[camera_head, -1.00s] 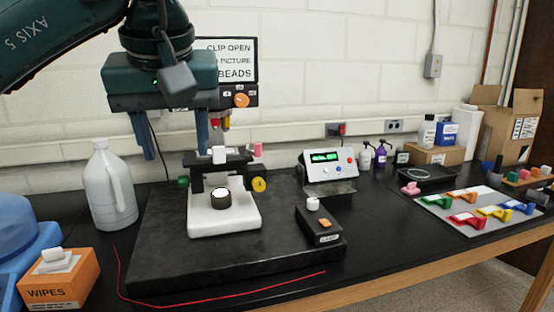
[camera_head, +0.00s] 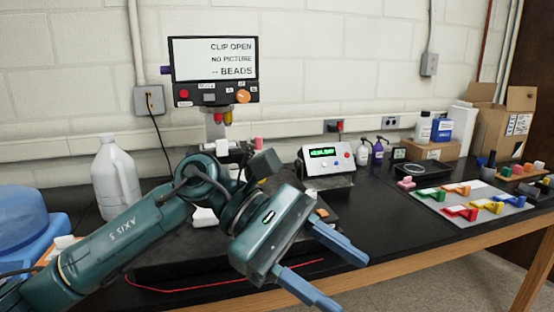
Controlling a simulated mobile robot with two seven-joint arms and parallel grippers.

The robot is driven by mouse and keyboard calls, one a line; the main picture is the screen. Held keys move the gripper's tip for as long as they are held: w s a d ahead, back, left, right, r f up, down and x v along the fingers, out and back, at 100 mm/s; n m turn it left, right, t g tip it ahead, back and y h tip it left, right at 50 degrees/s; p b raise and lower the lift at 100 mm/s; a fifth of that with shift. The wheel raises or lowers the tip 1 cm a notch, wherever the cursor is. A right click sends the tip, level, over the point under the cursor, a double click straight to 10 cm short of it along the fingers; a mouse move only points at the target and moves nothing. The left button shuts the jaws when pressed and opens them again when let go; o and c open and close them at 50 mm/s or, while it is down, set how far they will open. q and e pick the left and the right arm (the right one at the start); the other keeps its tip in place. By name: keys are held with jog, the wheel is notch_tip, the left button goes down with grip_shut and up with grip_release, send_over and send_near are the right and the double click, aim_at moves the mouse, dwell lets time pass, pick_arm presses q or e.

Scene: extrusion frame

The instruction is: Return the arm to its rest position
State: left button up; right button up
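My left arm comes in from the lower left, and its teal gripper (camera_head: 332,268) is in front of the black platform, close to the table's front edge. Its two blue fingers are spread wide apart, with nothing between them. The arm and gripper hide most of the microscope (camera_head: 222,148) and the lamp box behind them. My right gripper is not in view.
A white jug (camera_head: 115,180) and a blue container (camera_head: 22,222) stand at the left. A display box (camera_head: 328,158) stands behind the platform. A tray of coloured clips (camera_head: 455,204), a dark dish (camera_head: 424,169) and cardboard boxes (camera_head: 505,130) are at the right. A red cord (camera_head: 180,290) lies along the front.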

pick_arm(q)
jog(key=w+a+f+m+t+h, duration=0.1)
jog(key=w+a+f+m+t, duration=0.25)
jog(key=m+t, duration=0.55)
jog(key=w+a+f+m+t+h, duration=0.1)
jog(key=w+a+f+m+t, duration=0.15)
jog(key=f+m+t, duration=0.55)
jog(key=w+a+f+m+t+h, duration=0.1)
jog(key=w+a+f+m+t, duration=0.2)
jog(key=m+t, duration=0.65)
jog(key=s+a+f+n+g+y, duration=0.2)
jog(key=a+f+n+y, duration=0.25)
jog(key=f, duration=0.35)
jog(key=s+a+f+n+g+y, duration=0.25)
jog(key=f+n+y, duration=0.2)
jog(key=f, duration=0.25)
jog(key=s+a+f+n+g+y, duration=0.2)
jog(key=s+a+f+n+g, duration=0.2)
jog(key=s+f, duration=0.6)
jog(key=shift+a+f+n+g+y, duration=0.2)
jog(key=shift+f+n+g+y, duration=0.15)
jog(key=shift+f+n, duration=0.75)
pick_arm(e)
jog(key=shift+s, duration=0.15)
pick_arm(q)
jog(key=shift+r, duration=0.15)
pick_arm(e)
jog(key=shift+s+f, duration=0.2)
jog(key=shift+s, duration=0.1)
